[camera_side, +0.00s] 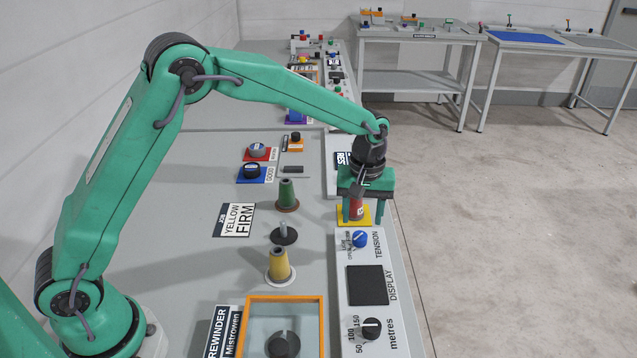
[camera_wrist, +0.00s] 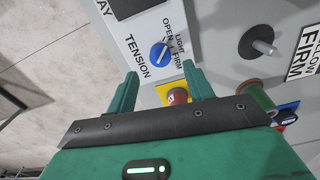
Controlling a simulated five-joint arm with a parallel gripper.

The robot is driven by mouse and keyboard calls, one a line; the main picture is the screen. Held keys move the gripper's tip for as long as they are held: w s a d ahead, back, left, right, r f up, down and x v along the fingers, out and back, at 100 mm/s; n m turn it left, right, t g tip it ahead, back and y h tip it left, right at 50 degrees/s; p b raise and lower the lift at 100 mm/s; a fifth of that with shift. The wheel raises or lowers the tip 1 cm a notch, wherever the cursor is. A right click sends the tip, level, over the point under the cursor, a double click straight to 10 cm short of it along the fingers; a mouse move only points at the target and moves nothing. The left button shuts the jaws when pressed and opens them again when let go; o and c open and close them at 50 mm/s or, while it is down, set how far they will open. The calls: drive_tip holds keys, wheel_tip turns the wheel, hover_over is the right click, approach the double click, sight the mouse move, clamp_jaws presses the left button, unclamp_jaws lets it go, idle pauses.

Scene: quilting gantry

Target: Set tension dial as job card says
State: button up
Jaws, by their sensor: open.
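The tension dial (camera_side: 360,239) is a blue knob with a white pointer line, on the pale panel below my gripper in the side view. In the wrist view, the dial (camera_wrist: 159,53) sits ahead of the fingertips beside the words OPEN, LIGHT and FIRM. Its line slants up and right, seemingly toward OPEN, though the exact mark is hard to tell. The job card (camera_side: 235,219) reads YELLOW FIRM and lies flat on the table. My gripper (camera_side: 358,217) is open, pointing down; its fingertips (camera_wrist: 160,70) show in the wrist view, apart from the dial.
A red button-like piece (camera_wrist: 178,97) on a yellow base (camera_wrist: 162,93) is close to my fingers. The panel also has a dark display (camera_side: 367,285) and a black metres knob (camera_side: 371,328). Green (camera_side: 287,194) and yellow (camera_side: 279,264) cones stand to the left.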

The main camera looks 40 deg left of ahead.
sight(360, 235)
drive_tip(key=shift+f, duration=2.8)
drive_tip(key=c, duration=1)
